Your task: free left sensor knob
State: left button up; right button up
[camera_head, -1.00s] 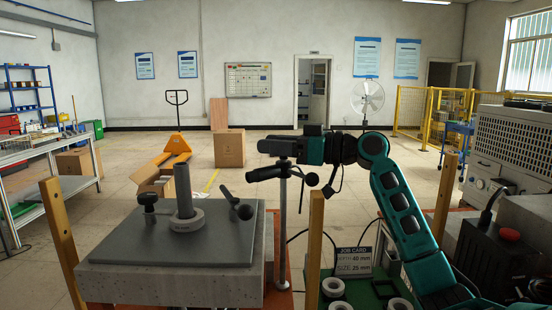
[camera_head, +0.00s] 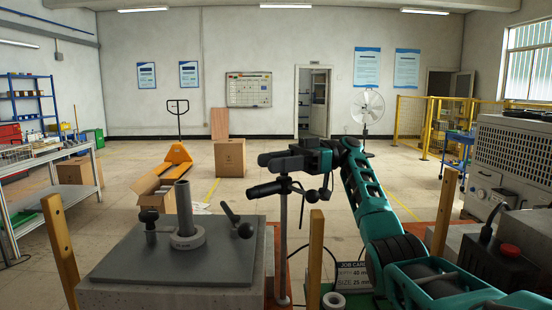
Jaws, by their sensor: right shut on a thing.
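The grey slab (camera_head: 140,264) stands in front of me, carrying a grey ring (camera_head: 188,240) with an upright post (camera_head: 184,205) in it. A black-topped knob (camera_head: 149,216) stands left of the ring. My right gripper (camera_head: 266,159) is right of and above these, pointing left at the top of a thin grey pole (camera_head: 283,235). It is shut on a dark part there that I cannot clearly make out. A black bar (camera_head: 265,189) sits just below. The left gripper does not show.
Wooden posts (camera_head: 60,250) flank the slab, with another (camera_head: 315,255) to its right. A job card (camera_head: 352,274) and a small ring (camera_head: 333,301) lie low at right. A box with a red button (camera_head: 509,250) is at far right.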

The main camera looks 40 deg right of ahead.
jog(key=shift+n+g, duration=0.4)
jog(key=shift+g, duration=0.2)
jog(key=o, duration=0.9)
jog(key=shift+o, duration=0.2)
notch_tip(320, 180, up, 20)
jog(key=p, duration=0.5)
